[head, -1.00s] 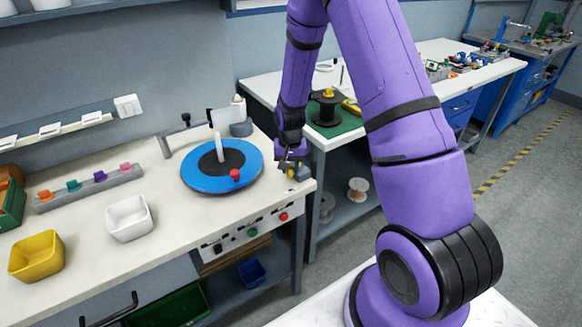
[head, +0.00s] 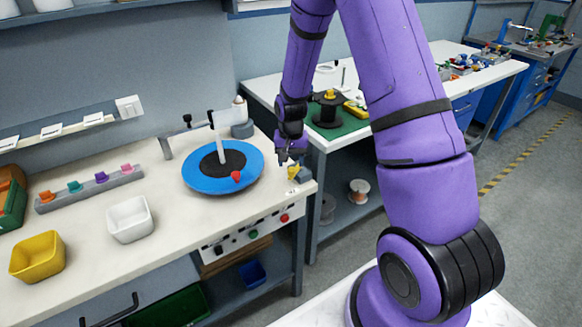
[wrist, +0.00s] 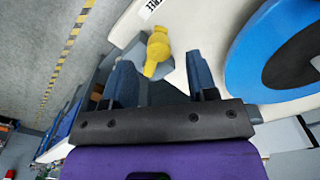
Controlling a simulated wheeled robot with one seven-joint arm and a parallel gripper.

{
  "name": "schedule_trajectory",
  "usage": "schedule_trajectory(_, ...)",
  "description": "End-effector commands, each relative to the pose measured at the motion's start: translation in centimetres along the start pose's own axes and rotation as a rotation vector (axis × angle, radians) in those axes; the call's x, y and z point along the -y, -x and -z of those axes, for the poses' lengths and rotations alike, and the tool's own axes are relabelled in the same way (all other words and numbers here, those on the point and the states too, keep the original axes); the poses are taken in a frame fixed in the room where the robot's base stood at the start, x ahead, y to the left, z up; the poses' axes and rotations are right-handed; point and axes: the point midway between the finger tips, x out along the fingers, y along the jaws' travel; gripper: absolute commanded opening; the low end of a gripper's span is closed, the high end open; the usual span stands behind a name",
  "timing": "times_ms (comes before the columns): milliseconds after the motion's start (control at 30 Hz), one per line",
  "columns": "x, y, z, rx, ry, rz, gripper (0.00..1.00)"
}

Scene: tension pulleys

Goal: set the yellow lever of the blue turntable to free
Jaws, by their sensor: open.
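The blue turntable (head: 206,185) lies on the white bench, with a dark centre, a white upright post and a red knob (head: 236,177). Its blue rim (wrist: 243,62) fills the right of the wrist view. The yellow lever (head: 292,172) is at the bench corner right of the turntable. In the wrist view the lever (wrist: 157,48) is beyond the fingertips, and a label reading "FREE" (wrist: 150,8) is beside it. My gripper (head: 286,157) is open and empty just above the lever. Its fingers (wrist: 160,75) stand apart, with the lever's lower end between their tips in that view.
A white bin (head: 130,218) and a yellow bin (head: 37,257) stand at the bench's left. A grey rack (head: 90,190) holds coloured pieces. A second table with a green mat (head: 335,128) and a black spool is behind my gripper. The bench front carries buttons.

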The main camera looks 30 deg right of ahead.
Motion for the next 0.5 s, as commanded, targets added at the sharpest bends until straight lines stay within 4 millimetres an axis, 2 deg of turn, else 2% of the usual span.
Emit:
schedule_trajectory(33, 0.1, 1.1, 0.1, -0.005, 0.000, 0.002, 0.53)
schedule_trajectory(200, 0.1, 4.2, 0.1, -0.004, -0.001, 0.002, 0.53)
schedule_trajectory(400, 0.0, 6.7, 0.1, -0.003, -0.001, 0.001, 0.53)
schedule_trajectory(500, 0.0, 7.2, 0.0, -0.001, -0.002, 0.000, 0.53)
